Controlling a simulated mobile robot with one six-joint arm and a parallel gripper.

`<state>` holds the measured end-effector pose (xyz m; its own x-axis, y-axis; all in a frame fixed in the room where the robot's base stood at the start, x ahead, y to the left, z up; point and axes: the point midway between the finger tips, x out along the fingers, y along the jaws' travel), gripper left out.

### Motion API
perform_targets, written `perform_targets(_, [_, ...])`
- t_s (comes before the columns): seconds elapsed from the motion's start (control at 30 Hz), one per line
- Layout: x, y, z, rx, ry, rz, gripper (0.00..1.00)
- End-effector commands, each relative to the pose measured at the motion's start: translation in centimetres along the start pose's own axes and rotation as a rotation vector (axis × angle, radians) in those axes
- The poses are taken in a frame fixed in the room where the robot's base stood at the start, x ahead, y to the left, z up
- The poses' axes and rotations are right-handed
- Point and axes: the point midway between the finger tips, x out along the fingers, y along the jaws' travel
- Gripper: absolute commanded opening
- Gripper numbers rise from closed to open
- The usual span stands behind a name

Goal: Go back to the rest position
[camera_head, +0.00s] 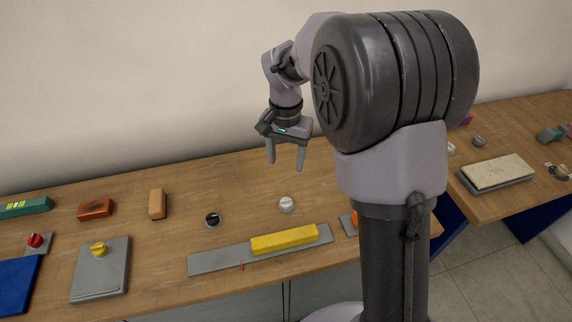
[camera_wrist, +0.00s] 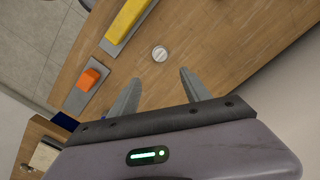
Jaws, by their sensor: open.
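My gripper (camera_head: 285,156) is open and empty, with its fingers pointing down above the back of the wooden table. In the wrist view its two fingers (camera_wrist: 160,95) stand apart with nothing between the tips. A white round knob (camera_head: 286,204) sits on the table below and in front of the gripper, apart from it. The knob also shows beyond the fingertips in the wrist view (camera_wrist: 160,53). My arm is raised and bent, and it hides part of the table at the right.
The table (camera_head: 180,235) holds a yellow block (camera_head: 285,240) on a grey plate, a black knob (camera_head: 212,220), a wooden block (camera_head: 157,204) and a yellow knob (camera_head: 99,249) on a grey block. An orange piece (camera_wrist: 88,79) lies nearby. A second table (camera_head: 500,135) stands right. The wall is behind.

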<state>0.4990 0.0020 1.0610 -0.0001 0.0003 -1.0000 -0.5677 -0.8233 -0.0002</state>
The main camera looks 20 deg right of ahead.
Motion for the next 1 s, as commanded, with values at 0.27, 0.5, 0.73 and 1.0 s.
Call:
perform_targets(0.27, [0.0, 0.0, 0.0, 0.0, 0.0, 0.0, 0.56])
perform_targets(0.5, [-2.4, 0.7, 1.5, -0.017, 0.03, -0.039, 0.56])
perform_targets(0.73, [-10.1, 6.4, 13.2, -0.129, 0.213, -0.251, 0.56])
perform_targets(1.0, [-9.1, 10.5, 21.7, -0.213, 0.365, -0.389, 0.56])
